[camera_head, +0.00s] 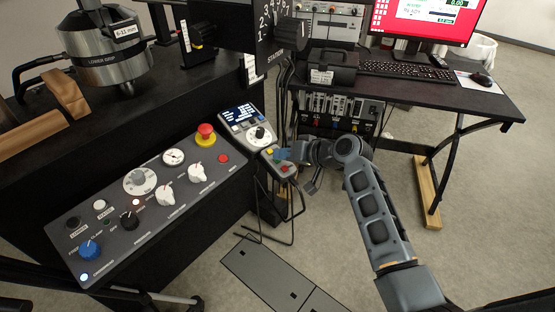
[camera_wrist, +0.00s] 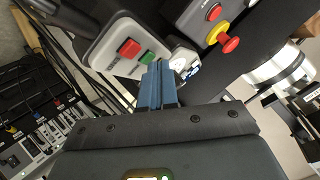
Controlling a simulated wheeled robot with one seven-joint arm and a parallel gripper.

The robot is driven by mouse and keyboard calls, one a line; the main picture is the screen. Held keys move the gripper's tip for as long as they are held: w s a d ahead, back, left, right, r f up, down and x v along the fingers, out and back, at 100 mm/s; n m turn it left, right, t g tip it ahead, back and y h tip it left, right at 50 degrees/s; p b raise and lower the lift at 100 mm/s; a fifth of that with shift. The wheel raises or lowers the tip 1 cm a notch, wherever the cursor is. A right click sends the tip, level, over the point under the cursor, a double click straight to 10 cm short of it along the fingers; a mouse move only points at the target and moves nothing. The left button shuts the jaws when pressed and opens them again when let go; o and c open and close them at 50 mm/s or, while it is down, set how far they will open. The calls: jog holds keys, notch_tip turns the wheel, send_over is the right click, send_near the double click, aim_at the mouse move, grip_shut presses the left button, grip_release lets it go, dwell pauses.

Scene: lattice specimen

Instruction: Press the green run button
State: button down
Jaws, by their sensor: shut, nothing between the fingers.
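The green run button (camera_wrist: 147,57) shows in the wrist view on a light grey control box (camera_wrist: 112,60), beside a square red button (camera_wrist: 129,47). My gripper's blue fingers (camera_wrist: 158,68) are shut with nothing between them. Their tips are right next to the green button's edge; I cannot tell whether they touch it. In the head view my gripper (camera_head: 282,154) is over the end of the small control box, where the red button (camera_head: 285,168) shows. The green button is not visible there, apparently hidden by the fingers.
A larger control panel (camera_head: 115,230) with knobs and a red emergency stop (camera_head: 205,131) stands at the left. A handset with a screen (camera_head: 239,115) adjoins the small box. A desk (camera_head: 440,92) with a keyboard is behind. Open floor lies at the right.

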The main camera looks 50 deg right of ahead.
dwell(0.4)
jog(key=shift+s+r+p, duration=0.2)
jog(key=shift+r+p, duration=0.5)
jog(key=shift+r, duration=0.05)
jog(key=r+p, duration=0.2)
jog(key=s+r+p, duration=0.1)
jog(key=r+p, duration=0.1)
jog(key=shift+s+r, duration=0.15)
jog(key=shift+r, duration=0.2)
dwell(0.9)
